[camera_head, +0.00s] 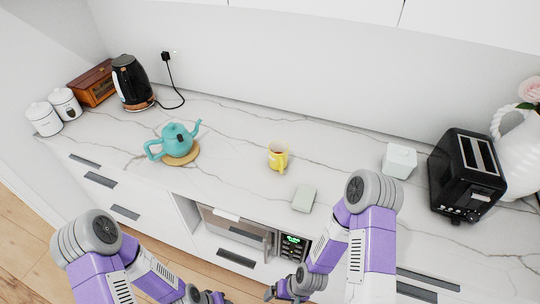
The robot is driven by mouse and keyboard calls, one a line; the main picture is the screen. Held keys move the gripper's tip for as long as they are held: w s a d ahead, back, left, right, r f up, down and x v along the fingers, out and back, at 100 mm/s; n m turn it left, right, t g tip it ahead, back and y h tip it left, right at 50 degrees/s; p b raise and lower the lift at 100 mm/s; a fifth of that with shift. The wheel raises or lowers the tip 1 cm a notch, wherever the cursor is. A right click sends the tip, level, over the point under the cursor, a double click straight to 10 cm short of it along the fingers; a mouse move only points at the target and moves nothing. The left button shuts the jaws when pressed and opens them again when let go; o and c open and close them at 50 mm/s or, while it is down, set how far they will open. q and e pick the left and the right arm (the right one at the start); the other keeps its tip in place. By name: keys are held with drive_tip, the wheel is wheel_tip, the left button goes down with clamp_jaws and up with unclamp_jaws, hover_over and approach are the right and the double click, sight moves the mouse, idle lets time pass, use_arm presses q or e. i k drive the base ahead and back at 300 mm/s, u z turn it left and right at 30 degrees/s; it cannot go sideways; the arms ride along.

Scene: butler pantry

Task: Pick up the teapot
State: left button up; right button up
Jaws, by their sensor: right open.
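The turquoise teapot (178,140) stands upright on a round wooden trivet (190,157) on the marble counter, left of the middle. Its handle points left and its spout points up to the right. My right gripper (283,291) is low at the bottom edge, in front of the counter and well away from the teapot. It is open, and I see nothing in it. My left gripper (208,297) shows only in part at the bottom edge, below the counter front; its jaws are cut off by the frame.
A black kettle (131,83), wooden box (93,84) and white canisters (44,119) are at left. A black toaster (467,176) is at right. A microwave (292,246) sits below the counter.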

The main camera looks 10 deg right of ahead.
sight(173, 147)
drive_tip(key=u, duration=2.1)
drive_tip(key=i, duration=1.9)
drive_tip(key=z, duration=3)
